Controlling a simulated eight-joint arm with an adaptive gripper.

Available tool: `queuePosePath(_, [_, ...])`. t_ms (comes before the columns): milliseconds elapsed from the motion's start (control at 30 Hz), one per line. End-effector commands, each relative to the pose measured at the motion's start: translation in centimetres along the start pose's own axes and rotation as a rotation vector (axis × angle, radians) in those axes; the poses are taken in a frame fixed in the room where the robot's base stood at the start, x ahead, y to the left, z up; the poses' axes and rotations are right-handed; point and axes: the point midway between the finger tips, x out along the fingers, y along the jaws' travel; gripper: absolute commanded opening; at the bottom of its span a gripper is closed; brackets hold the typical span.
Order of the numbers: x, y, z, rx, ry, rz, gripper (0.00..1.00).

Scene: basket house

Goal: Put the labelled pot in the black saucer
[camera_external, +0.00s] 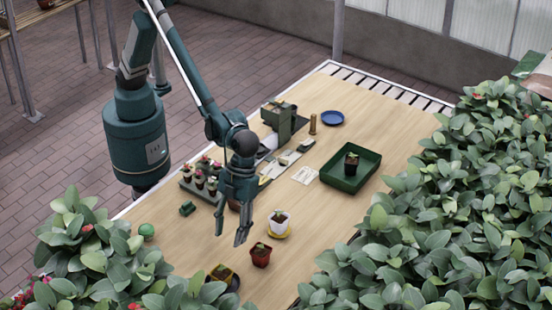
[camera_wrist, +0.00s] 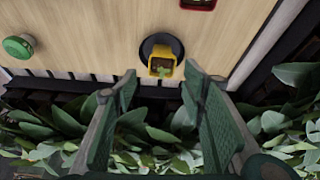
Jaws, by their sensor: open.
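In the external view the yellow pot (camera_external: 221,273) and dark saucer (camera_external: 235,285) are at the near edge, partly behind leaves. A white pot (camera_external: 279,226) with a plant stands on a yellow saucer (camera_external: 277,235). A red pot (camera_external: 261,257) stands nearby. A dark pot (camera_external: 351,167) sits in the green tray. I cannot make out a label on any pot. My gripper (camera_external: 232,230) is open and empty above the table, pointing down; its fingers (camera_wrist: 163,100) frame the wrist view.
The green tray (camera_external: 370,171) and a blue saucer (camera_external: 333,118) are farther back. Several small flowerpots (camera_external: 200,178) stand left of my gripper. Leafy plants (camera_external: 450,220) crowd the right and near edges. Bare wood lies right of the red pot.

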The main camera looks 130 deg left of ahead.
Motion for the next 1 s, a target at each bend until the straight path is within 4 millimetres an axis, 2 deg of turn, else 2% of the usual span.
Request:
queuePosePath(200, [-5.2, 1.7, 1.9, -0.1, -0.01, -0.048, 0.42])
queuePosePath(500, [-11.7, 4.5, 4.6, -0.241, -0.017, -0.119, 0.42])
queuePosePath(1000, [-20.7, 10.8, 9.7, -0.472, -0.015, -0.236, 0.42])
